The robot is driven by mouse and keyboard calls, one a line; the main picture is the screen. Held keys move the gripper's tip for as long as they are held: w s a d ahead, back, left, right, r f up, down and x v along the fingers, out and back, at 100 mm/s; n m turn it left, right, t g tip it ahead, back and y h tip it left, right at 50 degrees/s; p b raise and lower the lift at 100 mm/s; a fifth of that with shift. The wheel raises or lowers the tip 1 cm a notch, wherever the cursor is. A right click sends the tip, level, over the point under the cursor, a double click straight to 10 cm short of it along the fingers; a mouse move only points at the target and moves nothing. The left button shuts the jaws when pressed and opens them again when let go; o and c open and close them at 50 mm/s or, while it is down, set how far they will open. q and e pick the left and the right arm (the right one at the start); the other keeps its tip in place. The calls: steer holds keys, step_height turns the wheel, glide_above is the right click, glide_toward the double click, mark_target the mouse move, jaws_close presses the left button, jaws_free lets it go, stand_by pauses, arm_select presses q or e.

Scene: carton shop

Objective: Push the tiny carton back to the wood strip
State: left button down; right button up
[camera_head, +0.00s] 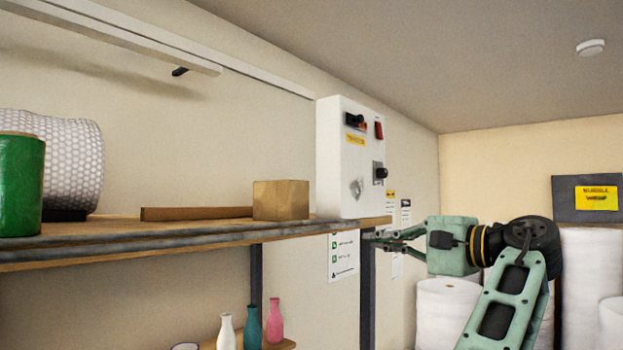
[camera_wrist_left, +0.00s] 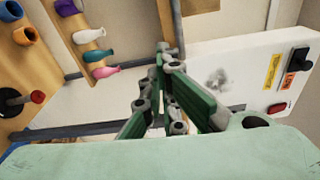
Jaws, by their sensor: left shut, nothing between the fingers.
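The tiny carton (camera_head: 281,200), a plain brown box, stands upright on the wooden shelf (camera_head: 130,247) in the head view. The wood strip (camera_head: 196,213) lies along the back of the shelf, left of the carton. The carton covers the strip's right end; I cannot tell whether they touch. My left gripper (camera_head: 374,238) is shut and empty, just beyond the shelf's right end, pointing left, to the right of the carton and apart from it. My right gripper is not in view.
A white control box (camera_head: 342,170) stands right of the carton, close to it. A green roll (camera_head: 20,185) and bubble wrap (camera_head: 70,160) stand at the shelf's left. Bottles (camera_head: 274,323) stand on a lower shelf. The shelf front before the strip is clear.

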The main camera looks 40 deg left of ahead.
arm_select(q)
steer(key=s+r+n+g, duration=0.2)
steer(key=s+r, duration=0.4)
steer(key=r, duration=0.2)
steer(key=p, duration=0.4)
glide_toward(301, 197)
steer(key=shift+y, duration=0.4)
steer(key=a, duration=0.6)
steer(key=shift+w+a+f, duration=0.2)
steer(key=shift+w+a, duration=0.05)
steer(key=shift+a, duration=0.15)
steer(key=shift+a+f, duration=0.1)
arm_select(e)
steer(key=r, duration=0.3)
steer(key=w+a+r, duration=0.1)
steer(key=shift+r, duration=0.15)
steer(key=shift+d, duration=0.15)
